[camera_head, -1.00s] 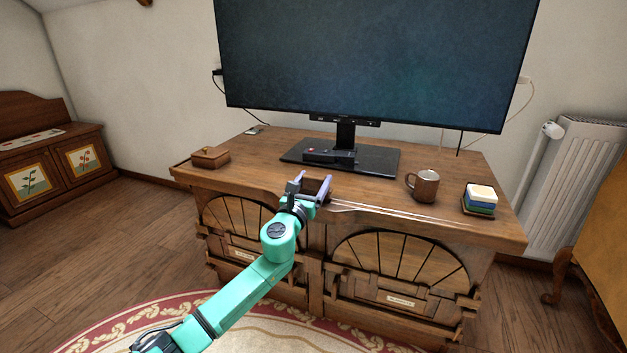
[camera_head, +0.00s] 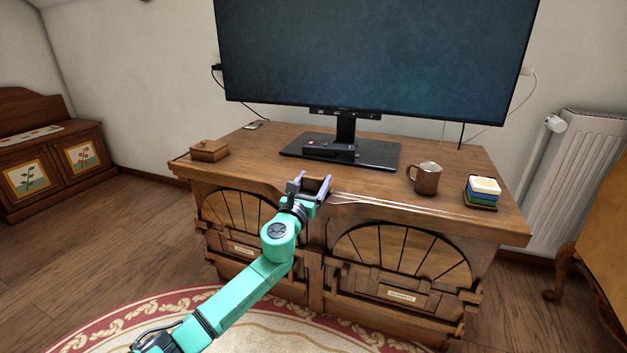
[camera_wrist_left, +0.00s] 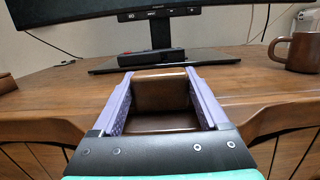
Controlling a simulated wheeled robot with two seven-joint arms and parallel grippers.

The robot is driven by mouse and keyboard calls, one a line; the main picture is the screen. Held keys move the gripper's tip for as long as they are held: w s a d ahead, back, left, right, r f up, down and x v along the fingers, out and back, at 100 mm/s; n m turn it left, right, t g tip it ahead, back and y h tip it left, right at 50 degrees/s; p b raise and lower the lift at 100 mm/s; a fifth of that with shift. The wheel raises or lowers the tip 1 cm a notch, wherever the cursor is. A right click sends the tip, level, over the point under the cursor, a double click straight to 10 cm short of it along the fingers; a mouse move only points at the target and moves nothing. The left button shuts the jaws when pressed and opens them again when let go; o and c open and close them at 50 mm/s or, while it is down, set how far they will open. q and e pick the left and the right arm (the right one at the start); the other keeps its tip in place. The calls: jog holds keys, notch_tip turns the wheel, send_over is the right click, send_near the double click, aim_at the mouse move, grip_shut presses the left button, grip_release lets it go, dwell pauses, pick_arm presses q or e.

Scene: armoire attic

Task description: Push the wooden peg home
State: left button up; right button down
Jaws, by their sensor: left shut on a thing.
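My left gripper (camera_head: 311,184) is at the middle of the front edge of the wooden cabinet (camera_head: 240,170). In the left wrist view its two purple fingers (camera_wrist_left: 159,76) stand wide apart, shut on a brown wooden piece between them. This piece looks like the wooden peg (camera_wrist_left: 161,94), a smooth block in line with the cabinet's front edge. The fingers hide its sides, and I cannot tell how deep it sits. In the head view the gripper mostly hides it. My right gripper is not in view.
A large television on a black stand (camera_head: 375,155) fills the back of the cabinet top, with a dark box (camera_head: 328,151) on its base. A small wooden box (camera_head: 209,151) stands at left. A mug (camera_head: 426,179) and stacked coloured blocks (camera_head: 483,190) stand at right.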

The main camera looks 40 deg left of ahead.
pick_arm(q)
jog(key=o, duration=1.4)
jog(key=p+v, duration=0.1)
jog(key=v, duration=1.3)
jog(key=shift+s, duration=0.3)
jog(key=shift+d+r, duration=0.1)
